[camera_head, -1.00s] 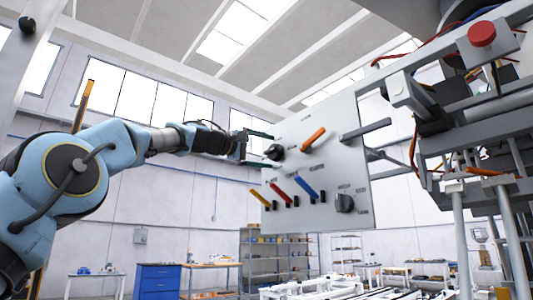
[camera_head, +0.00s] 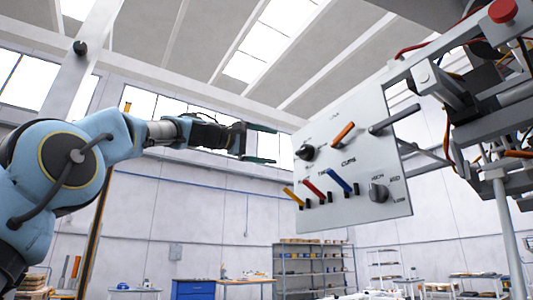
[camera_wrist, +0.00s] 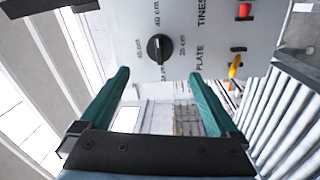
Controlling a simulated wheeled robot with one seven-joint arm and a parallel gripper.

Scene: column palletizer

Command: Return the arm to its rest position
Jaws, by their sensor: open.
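My gripper (camera_head: 262,144) is at the end of my blue arm, left of a pale control panel (camera_head: 350,205). Its two green fingers are apart with nothing between them, as the wrist view (camera_wrist: 160,100) also shows. A gap lies between the fingertips and the panel in the head view. A black round knob (camera_head: 305,152) is at the panel's upper left; in the wrist view the knob (camera_wrist: 159,49) lies just beyond the fingertips. The panel also carries an orange lever (camera_head: 343,132), yellow, red and blue levers, and a second black knob (camera_head: 378,193) at lower right.
Metal machinery with a red button (camera_head: 502,11) stands right of the panel. Rollers (camera_wrist: 285,115) show at right in the wrist view. A shelf rack (camera_head: 310,268) and a blue cabinet (camera_head: 192,290) stand far back. The space left of the panel looks open.

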